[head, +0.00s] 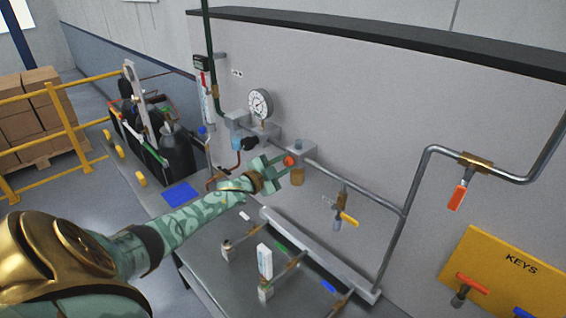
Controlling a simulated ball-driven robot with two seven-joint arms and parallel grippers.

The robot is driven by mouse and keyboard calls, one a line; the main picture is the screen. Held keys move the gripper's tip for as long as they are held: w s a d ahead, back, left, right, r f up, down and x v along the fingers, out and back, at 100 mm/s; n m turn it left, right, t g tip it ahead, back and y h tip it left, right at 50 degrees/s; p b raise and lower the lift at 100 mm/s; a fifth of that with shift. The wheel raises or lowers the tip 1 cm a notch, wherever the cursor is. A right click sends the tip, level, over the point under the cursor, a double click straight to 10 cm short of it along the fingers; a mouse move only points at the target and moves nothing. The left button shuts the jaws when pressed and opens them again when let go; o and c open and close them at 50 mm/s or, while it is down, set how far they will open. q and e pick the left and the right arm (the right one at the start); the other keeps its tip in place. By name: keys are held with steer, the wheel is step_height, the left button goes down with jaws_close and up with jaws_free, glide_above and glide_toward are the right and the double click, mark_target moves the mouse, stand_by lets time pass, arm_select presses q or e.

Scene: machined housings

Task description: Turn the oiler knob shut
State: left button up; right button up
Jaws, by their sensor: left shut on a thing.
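The oiler is a grey block (300,147) on the wall pipe with an amber bowl (297,178) under it. A small orange-red knob (289,160) shows at its front. My left gripper (282,166) reaches in from the left and is shut on this knob, with its pale green fingers on either side. The fingers hide part of the knob, and its turn angle cannot be made out. My right gripper is not in view.
A round gauge (261,103) and a black knob (249,143) are left of the oiler. A yellow-handled valve (347,218) hangs to the right, and a red-handled valve (458,195) farther right. A metal bench (215,262) with small fittings lies below.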

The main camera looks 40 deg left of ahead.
arm_select(q)
steer(key=shift+n, duration=0.6)
steer(key=o, duration=1)
steer(key=s, duration=0.5)
steer(key=s+a, duration=0.1)
steer(key=s, duration=1)
steer(key=shift+s+a+b, duration=0.1)
steer(key=shift+a+b, duration=0.15)
steer(key=shift+b, duration=0.1)
steer(key=shift+f, duration=0.1)
